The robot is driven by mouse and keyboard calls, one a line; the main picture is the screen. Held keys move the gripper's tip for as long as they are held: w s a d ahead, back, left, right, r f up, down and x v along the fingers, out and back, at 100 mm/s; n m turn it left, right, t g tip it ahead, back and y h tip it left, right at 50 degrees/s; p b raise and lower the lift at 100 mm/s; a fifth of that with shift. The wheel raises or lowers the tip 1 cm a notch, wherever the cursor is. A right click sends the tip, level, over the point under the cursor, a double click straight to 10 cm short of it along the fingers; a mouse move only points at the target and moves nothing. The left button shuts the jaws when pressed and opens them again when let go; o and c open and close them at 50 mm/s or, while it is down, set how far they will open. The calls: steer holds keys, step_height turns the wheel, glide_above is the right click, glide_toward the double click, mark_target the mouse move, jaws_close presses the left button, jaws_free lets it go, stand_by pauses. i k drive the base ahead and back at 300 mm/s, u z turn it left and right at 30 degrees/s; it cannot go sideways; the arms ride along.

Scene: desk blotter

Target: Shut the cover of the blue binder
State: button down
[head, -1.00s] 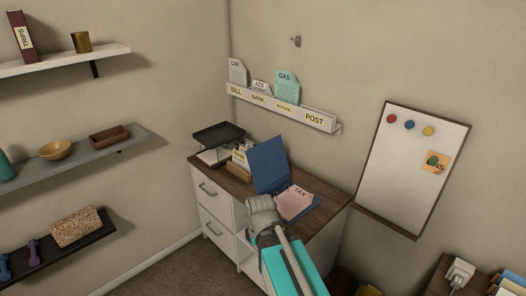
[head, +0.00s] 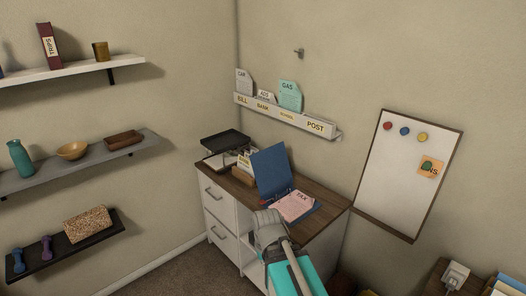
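The blue binder (head: 271,170) lies open on the wooden top of a white cabinet. Its cover stands up, leaning back a little toward the wall. A pink sheet marked TAX (head: 293,206) lies on the binder's lower half. My arm comes in from the bottom of the head view, grey and teal, and ends in front of the binder near the cabinet's front edge. My gripper is hidden behind the arm's last link, so its fingers and whether it holds anything do not show.
A black tray (head: 225,142) and a brown card box (head: 243,177) stand left of the binder on the cabinet top (head: 325,212). A letter rack (head: 300,121) hangs on the wall above. A whiteboard (head: 408,175) hangs at right. Shelves line the left wall.

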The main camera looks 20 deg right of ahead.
mark_target(271, 168)
steer(key=z, duration=0.15)
steer(key=i, duration=1.05)
steer(key=z, duration=0.2)
